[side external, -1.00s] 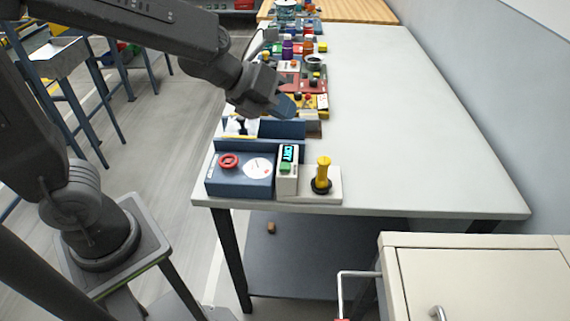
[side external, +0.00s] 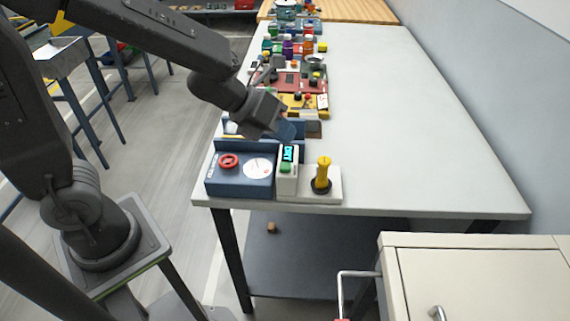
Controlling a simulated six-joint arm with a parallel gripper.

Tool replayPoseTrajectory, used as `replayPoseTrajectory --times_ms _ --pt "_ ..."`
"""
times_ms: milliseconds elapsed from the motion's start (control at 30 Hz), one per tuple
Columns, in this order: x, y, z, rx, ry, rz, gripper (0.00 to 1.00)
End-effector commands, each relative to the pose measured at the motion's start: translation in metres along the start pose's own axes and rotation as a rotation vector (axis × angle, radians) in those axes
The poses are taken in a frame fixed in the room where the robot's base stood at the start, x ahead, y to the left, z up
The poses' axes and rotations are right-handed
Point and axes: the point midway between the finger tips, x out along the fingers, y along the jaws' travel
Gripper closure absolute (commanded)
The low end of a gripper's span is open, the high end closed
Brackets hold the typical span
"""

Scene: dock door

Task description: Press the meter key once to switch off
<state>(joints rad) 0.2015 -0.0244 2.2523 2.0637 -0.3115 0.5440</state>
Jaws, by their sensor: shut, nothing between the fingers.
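The meter (side external: 288,180) is a small white box with a lit cyan display (side external: 288,153) and a green key (side external: 286,167) on its front. It stands at the near left end of the table, between a blue box and a yellow-handled lever. The characters on the display are too small to read surely. My gripper (side external: 289,134) is shut and empty, tilted downward just behind and above the meter. It looks apart from the green key, though the exact gap cannot be told from this view.
A blue box (side external: 229,187) with a red handwheel (side external: 229,161) and white dial stands left of the meter. A yellow lever (side external: 323,172) stands close on its right. Several coloured devices line the table's left side farther back. The table's right side (side external: 420,130) is clear.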

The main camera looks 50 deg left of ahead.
Motion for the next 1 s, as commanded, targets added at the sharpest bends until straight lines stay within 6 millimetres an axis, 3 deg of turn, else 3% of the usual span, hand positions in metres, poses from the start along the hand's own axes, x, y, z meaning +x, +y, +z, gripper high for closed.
replayPoseTrajectory --times_ms 433,1000 --pt "0.028 0.021 -0.021 -0.003 0.002 0.003 1.00" --pt "0.032 0.023 -0.023 0.000 -0.002 0.002 1.00"
